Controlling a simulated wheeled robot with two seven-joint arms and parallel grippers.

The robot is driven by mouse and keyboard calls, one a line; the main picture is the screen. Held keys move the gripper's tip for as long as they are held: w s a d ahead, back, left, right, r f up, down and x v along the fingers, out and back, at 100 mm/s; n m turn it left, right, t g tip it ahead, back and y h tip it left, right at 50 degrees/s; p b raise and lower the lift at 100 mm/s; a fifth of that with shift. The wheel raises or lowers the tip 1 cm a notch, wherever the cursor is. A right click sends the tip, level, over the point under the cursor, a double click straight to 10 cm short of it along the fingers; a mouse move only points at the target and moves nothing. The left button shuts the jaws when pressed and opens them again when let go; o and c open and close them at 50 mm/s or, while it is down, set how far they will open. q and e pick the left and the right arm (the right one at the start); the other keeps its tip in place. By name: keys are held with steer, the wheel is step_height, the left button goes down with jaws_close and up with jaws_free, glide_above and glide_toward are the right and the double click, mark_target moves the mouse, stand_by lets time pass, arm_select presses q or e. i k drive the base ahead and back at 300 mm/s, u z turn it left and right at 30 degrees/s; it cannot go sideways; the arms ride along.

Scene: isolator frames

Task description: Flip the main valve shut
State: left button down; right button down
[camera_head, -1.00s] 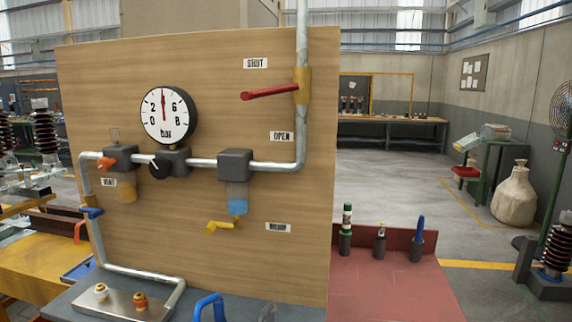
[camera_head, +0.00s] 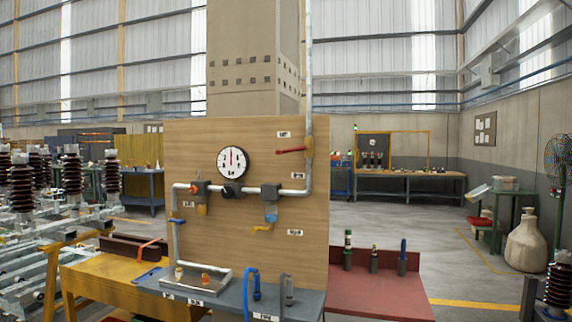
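The main valve's red lever (camera_head: 291,151) sits at the upper right of the upright wooden board (camera_head: 260,262). It points left from a yellow valve body (camera_head: 308,147) on the vertical grey pipe (camera_head: 309,80). The lever is nearly level, its free end slightly low, between an upper label (camera_head: 284,134) and a lower label (camera_head: 298,175). These labels are too small to read now; earlier they read SHUT and OPEN. Neither of my grippers shows in the view.
A red bench (camera_head: 385,298) with several upright tools is at right. Floor beyond is open.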

mark_target(278, 152)
steer(key=z, duration=0.7)
steer(key=i, duration=1.5)
steer(key=u, duration=0.6)
